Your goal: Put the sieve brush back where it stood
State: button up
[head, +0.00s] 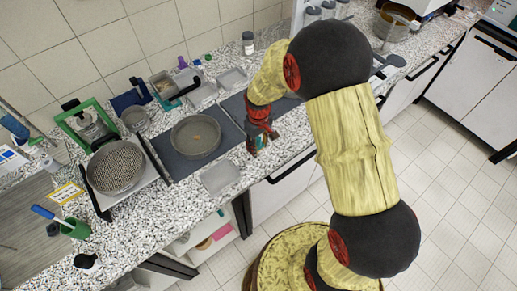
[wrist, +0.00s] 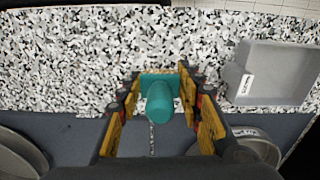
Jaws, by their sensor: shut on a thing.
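My gripper (head: 256,140) is over the front part of the counter, to the right of the round sieve on the dark mat. In the wrist view my gripper (wrist: 163,98) is shut on a teal piece with a square plate and a rounded knob, which I take to be the sieve brush (wrist: 160,106). Only a little teal of the sieve brush (head: 262,140) shows between the fingers in the head view. Its lower end is hidden, so I cannot tell whether it touches the counter.
A round grey sieve (head: 195,138) lies on the dark mat (head: 176,168). A perforated sieve (head: 116,167) stands left of it. A shallow grey tray (head: 220,177) is near the front edge.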

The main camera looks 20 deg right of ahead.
jog(key=shift+f, duration=1)
jog(key=shift+f, duration=0.2)
jog(key=o, duration=1.4)
jog(key=shift+c, duration=0.2)
jog(key=shift+r, duration=0.15)
